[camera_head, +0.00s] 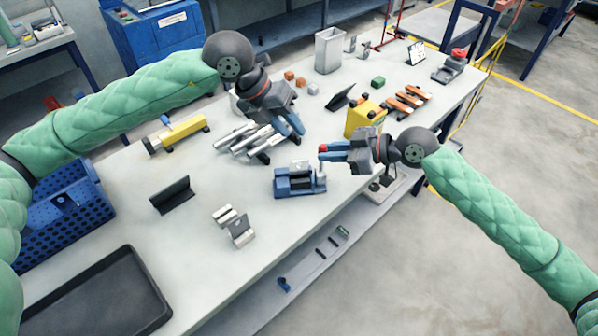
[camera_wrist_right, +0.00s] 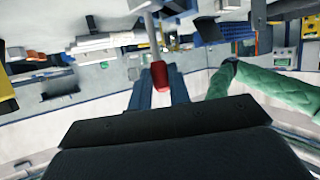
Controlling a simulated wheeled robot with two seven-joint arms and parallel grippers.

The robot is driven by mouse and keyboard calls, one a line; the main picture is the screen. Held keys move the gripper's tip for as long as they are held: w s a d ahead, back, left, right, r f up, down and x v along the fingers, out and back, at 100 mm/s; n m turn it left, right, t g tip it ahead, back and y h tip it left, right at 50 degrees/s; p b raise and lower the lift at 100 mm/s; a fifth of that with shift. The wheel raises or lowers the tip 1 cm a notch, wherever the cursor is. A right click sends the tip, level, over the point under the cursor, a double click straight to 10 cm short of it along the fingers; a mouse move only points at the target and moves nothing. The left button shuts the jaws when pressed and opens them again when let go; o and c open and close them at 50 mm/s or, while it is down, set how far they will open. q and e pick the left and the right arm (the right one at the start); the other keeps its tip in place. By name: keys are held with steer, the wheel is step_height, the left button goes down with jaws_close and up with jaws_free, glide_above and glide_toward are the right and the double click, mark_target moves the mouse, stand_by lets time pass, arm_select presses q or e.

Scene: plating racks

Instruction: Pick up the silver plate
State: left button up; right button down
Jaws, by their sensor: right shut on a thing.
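Several long silver plates (camera_head: 237,137) lie side by side on a dark rack near the middle of the table in the head view. I cannot tell which one the task names. My left gripper (camera_head: 291,124) is just right of them, pointing down and right, and its wrist hides part of them. Its finger gap is unclear. My right gripper (camera_head: 325,151) is shut on a small red piece, above and right of a blue vise. The red piece (camera_wrist_right: 160,75) also shows between the blue fingers in the right wrist view.
The blue vise (camera_head: 295,182) stands below the right gripper. A yellow block (camera_head: 362,119) and copper bars (camera_head: 408,99) are at right. A silver bracket (camera_head: 238,229), a dark holder (camera_head: 172,195) and a black tray (camera_head: 100,298) are at front left. Table around the bracket is clear.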

mark_target(299, 162)
arm_select(q)
steer(key=shift+w+d+f+m+y, duration=0.15)
steer(key=shift+d+f+m+y, duration=0.2)
steer(key=shift+f+m, duration=1.65)
steer(key=shift+w+d+f+m+y, duration=0.15)
steer(key=shift+d+f+m+y, duration=0.2)
steer(key=shift+f+m, duration=1.6)
steer(key=shift+w+d+f+m+y, duration=0.2)
steer(key=shift+d+f+m, duration=0.25)
steer(key=shift+f+m, duration=1.55)
steer(key=shift+f, duration=0.15)
jaws_close()
